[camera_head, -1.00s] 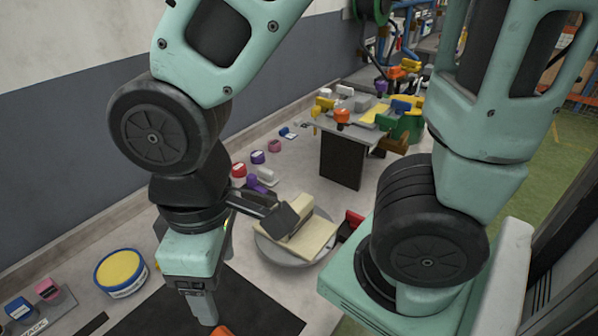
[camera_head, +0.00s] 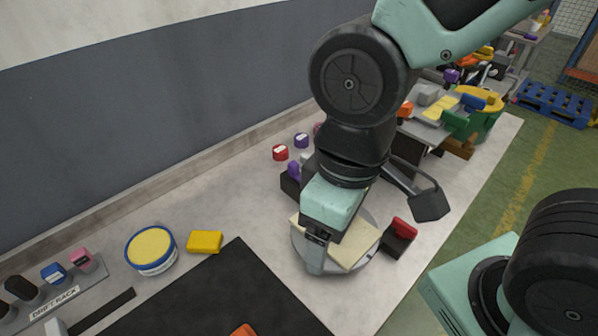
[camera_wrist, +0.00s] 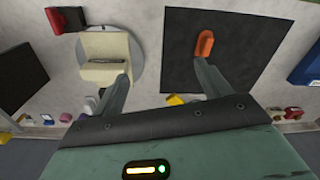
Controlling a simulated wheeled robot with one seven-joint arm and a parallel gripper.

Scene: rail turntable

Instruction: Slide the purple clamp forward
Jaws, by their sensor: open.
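The purple clamp (camera_head: 294,171) sits on a dark block at the left rear of the round turntable (camera_head: 299,252), partly hidden behind my arm. A small purple patch (camera_wrist: 84,116) beyond the left finger in the wrist view may be the same clamp. A cream stepped block (camera_head: 352,247) lies on the turntable and also shows in the wrist view (camera_wrist: 105,72).
A red clamp (camera_head: 404,227) on a dark block stands right of the turntable. The black mat (camera_head: 240,295) bears an orange piece (camera_head: 243,331). A yellow block (camera_head: 204,242) and yellow-topped tub (camera_head: 150,246) stand left. A cluttered raised table is behind right.

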